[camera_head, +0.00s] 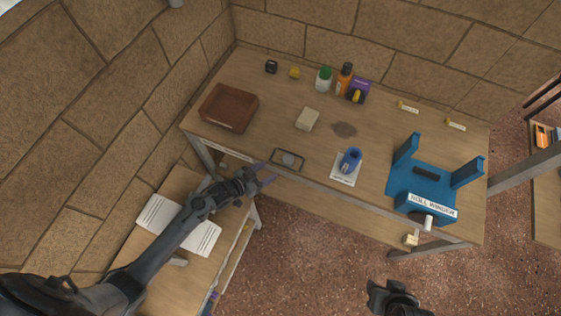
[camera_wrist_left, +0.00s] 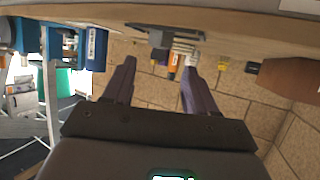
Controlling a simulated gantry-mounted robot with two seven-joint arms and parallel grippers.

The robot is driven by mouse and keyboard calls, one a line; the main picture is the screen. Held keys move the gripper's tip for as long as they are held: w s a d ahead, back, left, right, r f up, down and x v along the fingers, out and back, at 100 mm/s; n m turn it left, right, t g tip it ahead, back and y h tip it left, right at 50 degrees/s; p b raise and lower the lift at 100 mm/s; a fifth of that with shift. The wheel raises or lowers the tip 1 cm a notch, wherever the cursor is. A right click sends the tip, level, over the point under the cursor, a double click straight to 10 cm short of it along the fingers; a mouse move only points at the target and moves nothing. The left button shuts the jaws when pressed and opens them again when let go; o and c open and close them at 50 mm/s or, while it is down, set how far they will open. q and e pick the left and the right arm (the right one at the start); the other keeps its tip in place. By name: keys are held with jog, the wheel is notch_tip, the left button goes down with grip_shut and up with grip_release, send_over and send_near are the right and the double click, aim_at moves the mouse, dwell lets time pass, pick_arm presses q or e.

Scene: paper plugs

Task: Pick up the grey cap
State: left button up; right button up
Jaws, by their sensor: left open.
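The grey cap (camera_head: 289,159) looks like a small round grey piece inside a dark thin-framed rectangular holder (camera_head: 301,167) at the table's front edge. My left gripper (camera_head: 267,174) is open and empty, just left of the holder and in front of the table edge. In the left wrist view its two purple fingers (camera_wrist_left: 159,66) are spread, with a grey piece (camera_wrist_left: 162,38) at the table edge beyond them; I cannot tell cap from holder there. My right gripper (camera_head: 393,297) shows only as a dark shape at the bottom, its jaws unclear.
The wooden table (camera_head: 265,100) holds a brown tray (camera_head: 229,107), a beige block (camera_head: 307,119), a blue roll (camera_head: 350,161) on paper and a blue roll winder (camera_head: 425,190). Several bottles stand at the back. A lower side table with an open book (camera_head: 180,224) lies left.

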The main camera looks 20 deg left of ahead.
aim_at(286, 160)
pick_arm(q)
jog(key=b+x, duration=0.4)
jog(key=x, duration=0.1)
jog(key=shift+w, duration=0.15)
jog(key=shift+w+d+b, duration=0.35)
jog(key=shift+w+b, duration=0.15)
jog(key=shift+w, duration=0.05)
jog(key=b+x, duration=0.1)
jog(key=b, duration=0.1)
jog(key=b+x, duration=0.2)
jog(key=shift+w+f, duration=0.1)
jog(key=shift+f, duration=0.25)
jog(key=shift+w+d+f+b, duration=0.1)
jog(key=shift+w+d+b, duration=0.35)
jog(key=shift+w+b, duration=0.3)
pick_arm(e)
notch_tip(286, 160, down, 11)
jog(key=shift+d, duration=0.25)
pick_arm(q)
jog(key=shift+c, duration=0.5)
pick_arm(e)
jog(key=shift+r, duration=0.1)
pick_arm(q)
jog(key=c, duration=0.6)
